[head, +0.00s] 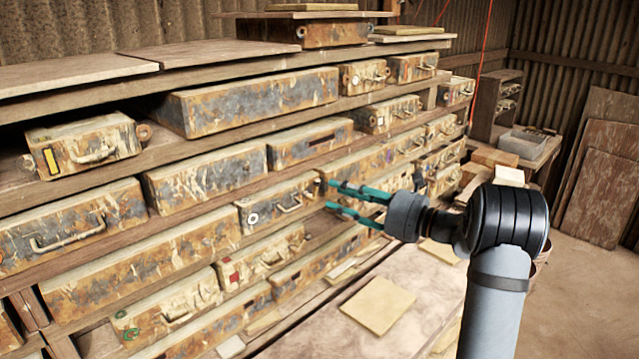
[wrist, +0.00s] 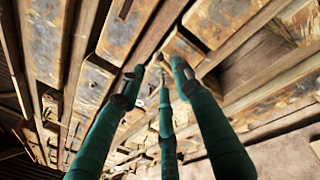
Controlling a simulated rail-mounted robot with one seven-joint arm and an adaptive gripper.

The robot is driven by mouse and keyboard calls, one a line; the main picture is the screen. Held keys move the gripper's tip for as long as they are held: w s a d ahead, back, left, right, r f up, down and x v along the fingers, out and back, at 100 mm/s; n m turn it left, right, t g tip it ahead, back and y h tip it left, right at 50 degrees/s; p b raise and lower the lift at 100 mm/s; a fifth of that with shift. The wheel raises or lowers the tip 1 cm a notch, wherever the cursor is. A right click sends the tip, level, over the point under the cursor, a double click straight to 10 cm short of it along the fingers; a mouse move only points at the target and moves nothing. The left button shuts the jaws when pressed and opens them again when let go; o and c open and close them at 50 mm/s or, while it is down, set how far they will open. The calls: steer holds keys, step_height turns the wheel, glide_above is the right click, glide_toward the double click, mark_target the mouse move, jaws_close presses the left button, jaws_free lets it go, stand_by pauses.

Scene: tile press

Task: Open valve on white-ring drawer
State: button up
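The white-ring drawer (head: 268,213) is a rusty, cream-painted box in the middle of the rack. A white ring mark shows on the left of its front, with a curved handle beside it. A small dark round fitting, likely its valve (head: 318,186), shows at the drawer's right end. My gripper (head: 330,194) has teal fingers spread apart, with the tips close to that right end. In the wrist view my gripper (wrist: 158,78) is open, its fingers around a small pale part in front of the drawer. I cannot tell whether any finger touches it.
Other rusty drawers fill the shelves closely, including a red-marked drawer (head: 262,260) below and a yellow-marked one (head: 85,146) at upper left. A tabletop (head: 415,300) with a loose square tile (head: 378,305) lies below my arm. Open floor is at the right.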

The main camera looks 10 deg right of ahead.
mark_target(316, 188)
steer(key=p+x, duration=0.1)
steer(key=x, duration=0.4)
steer(key=shift+w+p, duration=0.15)
steer(key=shift+p, duration=0.25)
steer(key=c, duration=0.4)
steer(key=c, duration=0.3)
steer(key=shift+f, duration=0.1)
jaws_close()
